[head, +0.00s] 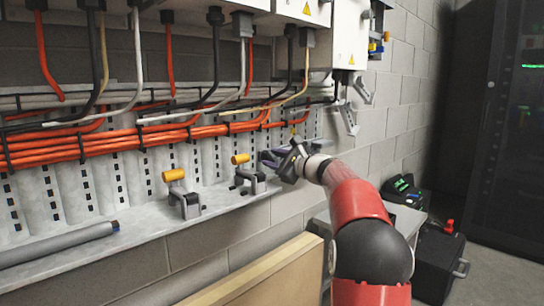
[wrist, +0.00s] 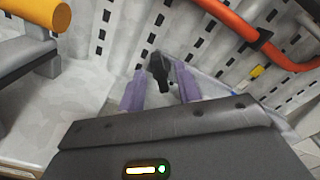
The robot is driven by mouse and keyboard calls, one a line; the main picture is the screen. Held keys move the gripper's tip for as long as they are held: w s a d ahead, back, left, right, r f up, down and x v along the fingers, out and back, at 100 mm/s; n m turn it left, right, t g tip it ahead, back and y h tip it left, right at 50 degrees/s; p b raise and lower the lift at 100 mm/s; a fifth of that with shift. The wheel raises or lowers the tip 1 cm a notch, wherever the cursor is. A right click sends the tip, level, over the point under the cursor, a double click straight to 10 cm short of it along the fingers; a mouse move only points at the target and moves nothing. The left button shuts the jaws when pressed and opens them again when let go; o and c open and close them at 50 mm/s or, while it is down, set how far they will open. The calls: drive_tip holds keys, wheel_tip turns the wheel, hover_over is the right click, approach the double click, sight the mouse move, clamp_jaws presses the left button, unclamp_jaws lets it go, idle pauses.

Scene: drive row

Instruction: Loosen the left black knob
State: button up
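A small black knob (wrist: 160,72) shows in the wrist view, just beyond and between the tips of my two purple fingers. My gripper (wrist: 160,82) is open, with a gap visible on each side of the knob, and holds nothing. In the head view my gripper (head: 266,158) is at the right end of the shelf, close to the slatted wall panel and just right of a yellow-handled clamp. The knob cannot be made out there. I see only one black knob clearly, so I cannot tell whether it is the left one.
Two clamps with yellow handles, the nearer (head: 174,175) and the farther (head: 240,159), stand on the grey shelf (head: 135,226). A grey tube (head: 60,244) lies at its left. Orange cables (head: 100,142) run above. A black case (head: 441,262) stands on the floor.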

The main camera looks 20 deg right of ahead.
drive_tip(key=shift+w+a, duration=0.2)
drive_tip(key=shift+w, duration=0.3)
drive_tip(key=shift+c, duration=0.3)
clamp_jaws()
